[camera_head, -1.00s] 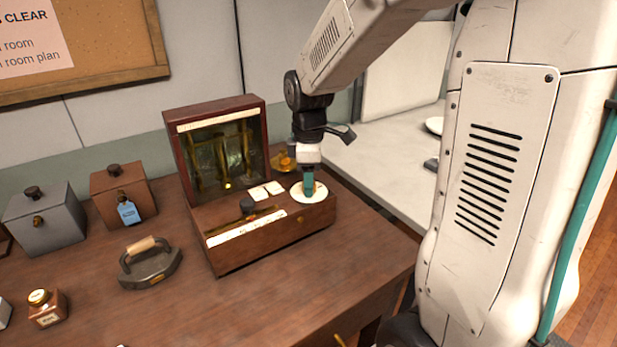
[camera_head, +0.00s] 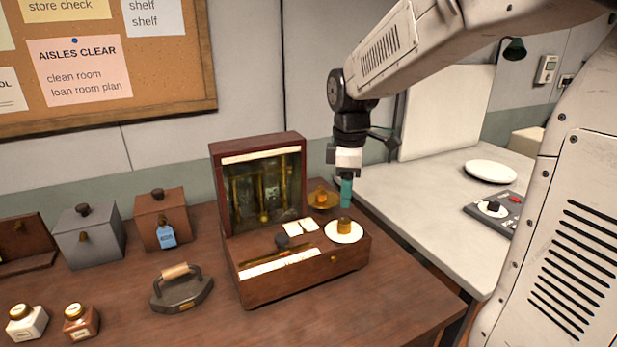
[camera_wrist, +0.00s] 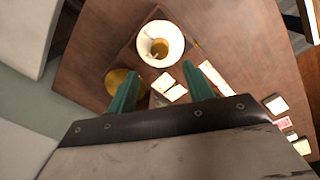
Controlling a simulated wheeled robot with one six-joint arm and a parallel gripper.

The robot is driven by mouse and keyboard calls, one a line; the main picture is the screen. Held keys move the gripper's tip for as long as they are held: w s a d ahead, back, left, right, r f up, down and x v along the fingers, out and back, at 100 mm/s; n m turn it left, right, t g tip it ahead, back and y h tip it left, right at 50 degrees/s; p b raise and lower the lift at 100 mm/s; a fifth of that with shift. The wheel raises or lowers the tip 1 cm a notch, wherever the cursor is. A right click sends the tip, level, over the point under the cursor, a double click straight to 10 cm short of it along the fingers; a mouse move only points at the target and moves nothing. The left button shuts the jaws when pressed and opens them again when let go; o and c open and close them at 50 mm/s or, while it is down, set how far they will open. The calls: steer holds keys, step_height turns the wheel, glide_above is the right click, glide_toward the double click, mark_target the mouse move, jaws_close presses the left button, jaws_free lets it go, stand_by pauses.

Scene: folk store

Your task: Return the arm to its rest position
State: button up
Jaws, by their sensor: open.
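My gripper (camera_head: 346,193) hangs above the back right corner of the wooden balance case, its teal fingers pointing down. In the wrist view the two teal fingers (camera_wrist: 160,92) stand apart with nothing held between them. The wooden case (camera_head: 262,289) stands open on the desk with its lid raised. A small brass weight (camera_head: 344,225) stands on the white round dish (camera_head: 343,238) at the case's right end, below and clear of my gripper. The white dish also shows in the wrist view (camera_wrist: 145,57).
A brass dish (camera_head: 331,203) sits behind the case, close to the fingers. A flat iron (camera_head: 181,290), a grey box (camera_head: 88,240), a brown box (camera_head: 160,218) and two small bottles stand left. The white counter (camera_head: 400,205) at right has a plate (camera_head: 490,171) and a scale-like device (camera_head: 492,209).

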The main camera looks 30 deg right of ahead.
steer(key=shift+m, duration=0.3)
steer(key=shift+s+f+m, duration=0.2)
steer(key=shift+s+m, duration=0.15)
steer(key=shift+m, duration=0.25)
steer(key=s+a+m, duration=0.3)
steer(key=s+m, duration=0.1)
steer(key=s, duration=0.7)
steer(key=s+a+r+m, duration=0.1)
steer(key=s+a+m, duration=0.3)
steer(key=s, duration=0.7)
steer(key=shift+s+a+r+m+t, duration=0.2)
steer(key=shift+s+r+m+t, duration=0.1)
steer(key=shift+m, duration=0.4)
